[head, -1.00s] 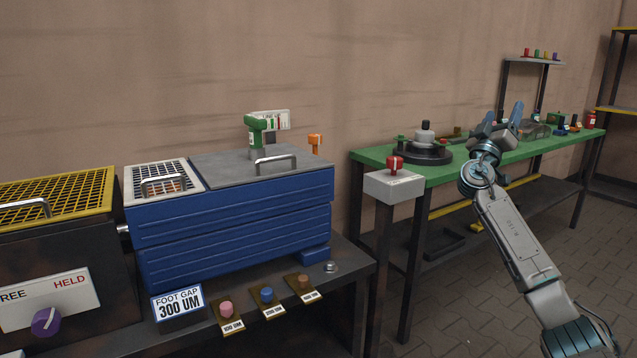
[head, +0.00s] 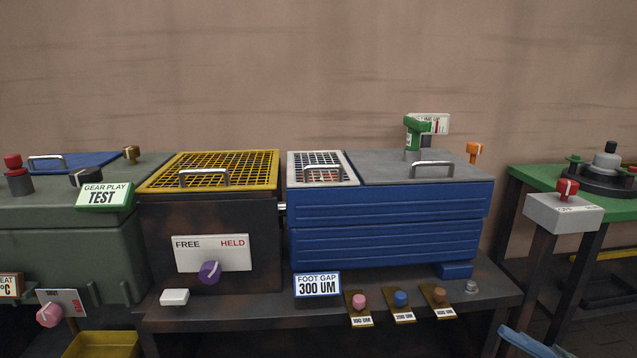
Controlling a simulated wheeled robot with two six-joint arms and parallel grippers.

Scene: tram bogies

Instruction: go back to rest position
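My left gripper and arm are not in view.
A blue ribbed housing (head: 385,225), a yellow-grated box (head: 212,240) and a grey-green gearbox (head: 70,245) stand in a row. A white pedestal with a red knob (head: 563,212) and a green table (head: 525,178) are at the right. A yellow bin (head: 102,345) sits low left.

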